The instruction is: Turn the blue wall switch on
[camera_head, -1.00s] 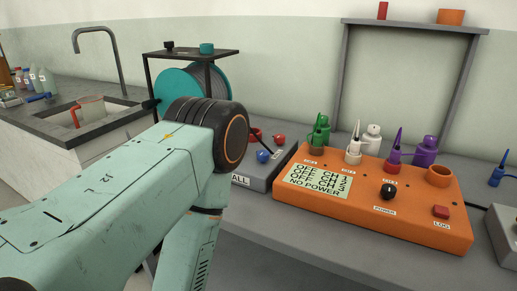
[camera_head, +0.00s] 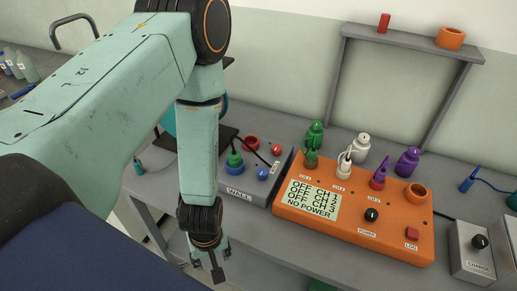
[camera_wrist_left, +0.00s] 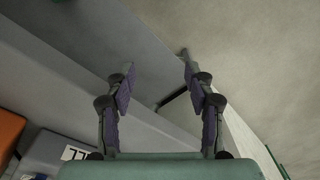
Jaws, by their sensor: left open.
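The grey box labelled WALL (camera_head: 236,195) stands on the bench in the middle of the head view. On it are red and blue round fittings, a green plug and a dark slanted lead or lever. A blue fitting (camera_head: 262,173) sits at its front; I cannot tell which part is the blue wall switch or its state. My left gripper (camera_head: 208,265) hangs below and in front of the box, pointing down, apart from it. In the left wrist view the left gripper (camera_wrist_left: 157,72) is open and empty. A corner of the WALL box (camera_wrist_left: 45,150) shows at lower left there. My right gripper is not in view.
An orange control box (camera_head: 350,230) with a display reading NO POWER and several coloured plugs stands right of the WALL box. A grey charge box (camera_head: 470,250) is farther right. A grey frame (camera_head: 345,95) rises behind. The bench front edge is near my gripper.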

